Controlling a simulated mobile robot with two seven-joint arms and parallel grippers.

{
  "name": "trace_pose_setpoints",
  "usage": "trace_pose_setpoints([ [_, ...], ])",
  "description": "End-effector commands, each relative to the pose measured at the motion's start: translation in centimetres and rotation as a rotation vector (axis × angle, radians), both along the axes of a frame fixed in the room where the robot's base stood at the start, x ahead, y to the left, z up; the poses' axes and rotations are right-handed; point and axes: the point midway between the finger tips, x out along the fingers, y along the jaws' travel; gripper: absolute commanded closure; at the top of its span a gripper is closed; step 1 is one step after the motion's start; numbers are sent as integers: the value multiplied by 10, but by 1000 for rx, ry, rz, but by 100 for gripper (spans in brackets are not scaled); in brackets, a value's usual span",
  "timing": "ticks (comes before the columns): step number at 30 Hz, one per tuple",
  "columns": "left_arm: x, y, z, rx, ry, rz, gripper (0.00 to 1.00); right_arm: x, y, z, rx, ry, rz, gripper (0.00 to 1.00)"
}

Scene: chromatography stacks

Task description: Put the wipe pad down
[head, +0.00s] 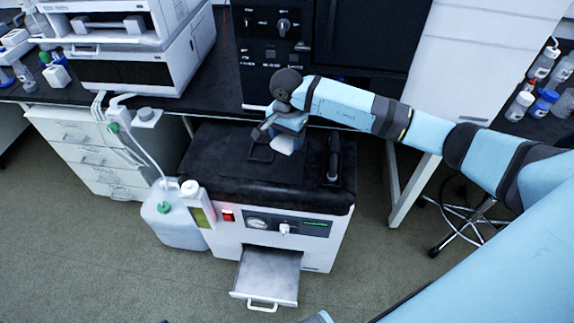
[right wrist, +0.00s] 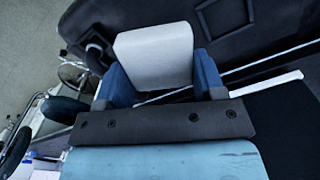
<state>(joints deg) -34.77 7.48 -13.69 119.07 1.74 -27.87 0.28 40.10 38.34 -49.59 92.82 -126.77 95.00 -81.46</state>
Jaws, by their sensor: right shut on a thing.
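The wipe pad (right wrist: 153,58) is a pale, flat-faced block between the two blue fingers of my right gripper (right wrist: 158,82) in the right wrist view. In the head view, my right gripper (head: 289,122) points down over the black top (head: 210,160) of a white floor-standing unit. The pale pad (head: 285,145) shows just below its fingers. The gripper is shut on the pad. I cannot tell whether the pad touches the black top. My left gripper is not in view.
The black top has a dark frame-like handle (head: 261,148) left of the pad and an upright black handle (head: 334,158) to its right. An open drawer (head: 268,275) sticks out in front. A plastic jug (head: 172,222) stands at the left. The top's left part is clear.

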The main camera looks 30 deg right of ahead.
Motion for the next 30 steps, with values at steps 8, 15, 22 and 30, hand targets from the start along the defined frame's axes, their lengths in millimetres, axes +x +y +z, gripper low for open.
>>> trace_pose_setpoints([
  [8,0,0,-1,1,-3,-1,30,-1,0,-66,1,3,0,56],
  [15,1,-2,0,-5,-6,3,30,0,0,-83,0,0,-1,56],
  [22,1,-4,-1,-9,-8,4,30,-1,0,-117,1,3,-1,56],
  [30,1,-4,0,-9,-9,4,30,0,0,-121,-1,-1,1,56],
])
